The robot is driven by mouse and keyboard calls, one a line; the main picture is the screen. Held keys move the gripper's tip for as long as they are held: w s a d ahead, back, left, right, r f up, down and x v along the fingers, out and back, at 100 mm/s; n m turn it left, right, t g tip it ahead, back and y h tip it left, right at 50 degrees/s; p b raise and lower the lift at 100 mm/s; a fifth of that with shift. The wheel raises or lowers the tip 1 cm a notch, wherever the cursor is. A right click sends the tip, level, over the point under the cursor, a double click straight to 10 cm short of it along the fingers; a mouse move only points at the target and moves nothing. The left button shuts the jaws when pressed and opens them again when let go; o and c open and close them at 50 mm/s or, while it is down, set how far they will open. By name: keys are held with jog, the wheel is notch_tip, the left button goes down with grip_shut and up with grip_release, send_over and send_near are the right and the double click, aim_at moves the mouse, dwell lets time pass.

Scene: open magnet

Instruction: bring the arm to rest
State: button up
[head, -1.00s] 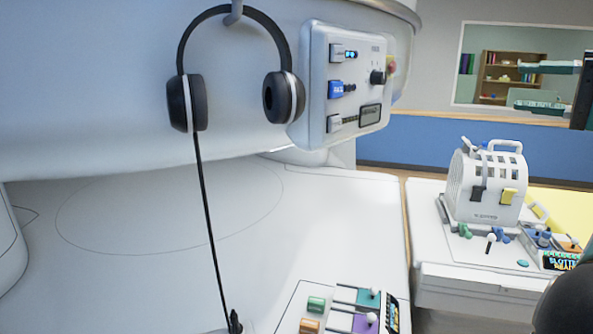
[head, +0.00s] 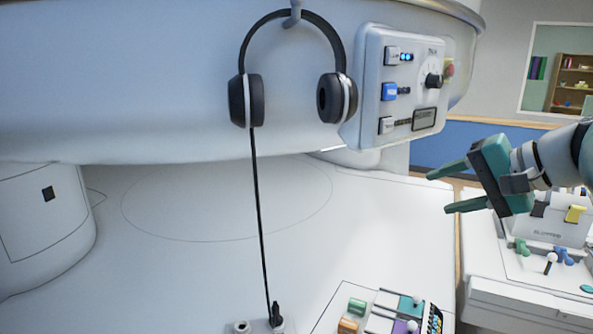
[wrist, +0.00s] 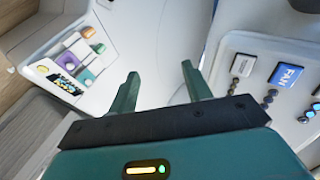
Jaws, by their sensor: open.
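My gripper (head: 455,192) is at the right of the head view, with its two teal fingers pointing left, spread apart and with nothing between them. It hangs in the air in front of the carrier-like white box and below the control panel. In the wrist view my gripper (wrist: 160,90) shows both fingers apart over the white surface, with a green light and a yellow bar lit on its teal body.
Headphones (head: 336,98) hang from a hook, with a cord down to a socket. A control panel (head: 405,85) is on the white housing. A coloured-block panel (head: 385,312) lies at the front. The white bed (head: 190,265) is largely clear.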

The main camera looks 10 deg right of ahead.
jog(key=s+a+f+n+g+h, duration=0.2)
jog(key=s+a+f, duration=0.4)
jog(key=f, duration=0.6)
jog(key=s+a+f+n+g+h, duration=0.1)
jog(key=s+a+f+n+h, duration=0.3)
jog(key=a+f, duration=0.6)
notch_tip(320, 180, down, 2)
jog(key=s+n, duration=0.2)
jog(key=shift+s+a+n+g, duration=0.15)
jog(key=shift+s+n+g, duration=0.15)
jog(key=shift+g, duration=0.1)
jog(key=shift+f, duration=0.1)
